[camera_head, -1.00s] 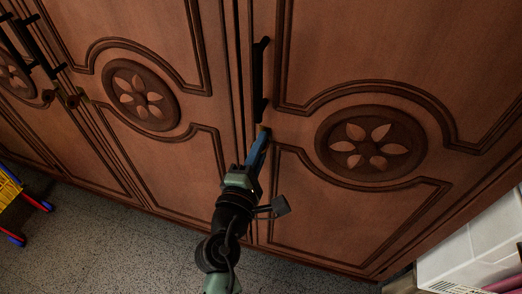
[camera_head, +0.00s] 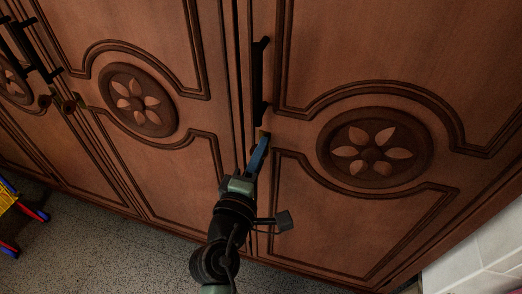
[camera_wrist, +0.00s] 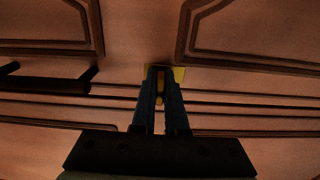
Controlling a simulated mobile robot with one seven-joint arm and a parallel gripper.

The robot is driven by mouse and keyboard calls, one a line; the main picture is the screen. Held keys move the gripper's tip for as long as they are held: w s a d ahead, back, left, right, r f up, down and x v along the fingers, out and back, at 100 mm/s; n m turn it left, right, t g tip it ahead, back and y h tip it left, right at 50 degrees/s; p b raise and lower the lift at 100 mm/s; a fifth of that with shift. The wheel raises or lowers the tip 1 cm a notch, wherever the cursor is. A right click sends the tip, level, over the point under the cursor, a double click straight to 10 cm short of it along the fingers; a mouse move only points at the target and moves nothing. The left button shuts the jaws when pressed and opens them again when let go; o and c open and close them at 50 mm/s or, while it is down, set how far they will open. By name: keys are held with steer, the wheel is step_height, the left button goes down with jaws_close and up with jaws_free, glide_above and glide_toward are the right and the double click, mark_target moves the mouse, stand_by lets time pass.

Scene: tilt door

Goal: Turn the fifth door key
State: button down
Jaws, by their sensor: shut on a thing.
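The key (camera_wrist: 159,86) is a small yellow, brass-coloured piece seen between my fingers in the wrist view. Its yellow lock plate (camera_wrist: 179,73) shows just beyond the fingertips. In the head view the lock (camera_head: 265,131) is a small spot below the black handle (camera_head: 259,80), on the left edge of the right-hand door (camera_head: 340,225). My gripper (camera_head: 262,142) has blue fingers and reaches up to it from below. In the wrist view my gripper (camera_wrist: 160,78) is shut on the key, whose exact angle is mostly hidden. The door looks closed.
The neighbouring door (camera_head: 170,165) lies to the left, with more black handles (camera_head: 35,50) at the far left. A yellow, blue and red object (camera_head: 15,210) stands on the speckled floor (camera_head: 110,255) at left. White tiles (camera_head: 480,255) border the right side.

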steer(key=c, duration=1)
jaws_free()
steer(key=shift+o, duration=0.2)
steer(key=shift+s, duration=0.1)
steer(key=b+v, duration=0.1)
steer(key=v, duration=1.1)
steer(key=shift+s, duration=0.35)
steer(key=shift+a, duration=0.15)
